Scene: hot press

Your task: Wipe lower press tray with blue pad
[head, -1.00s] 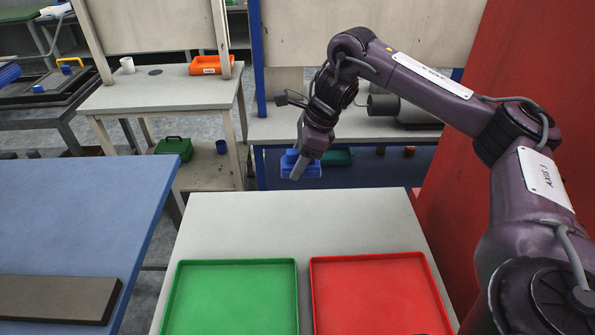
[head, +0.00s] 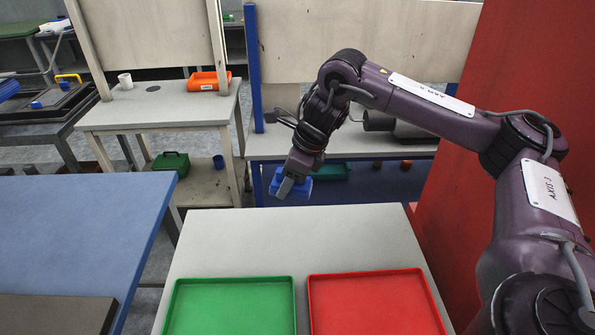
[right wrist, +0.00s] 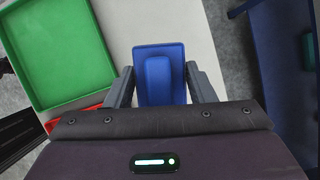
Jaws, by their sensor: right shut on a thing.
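The blue pad (head: 299,189) is held by my right gripper (head: 288,184), above the floor just beyond the far edge of the pale table. In the right wrist view the pad (right wrist: 146,53) is a flat blue plate with a raised block along its middle. The fingers of the right gripper (right wrist: 161,84) stand close on either side of it. I cannot make out a lower press tray for certain in these views. My left gripper is not in view.
A green tray (head: 232,308) and a red tray (head: 375,303) lie on the pale table (head: 300,238). A blue table (head: 80,230) with a dark slab (head: 50,314) is at the left. A red panel (head: 445,170) stands at the right. The pale table's far half is clear.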

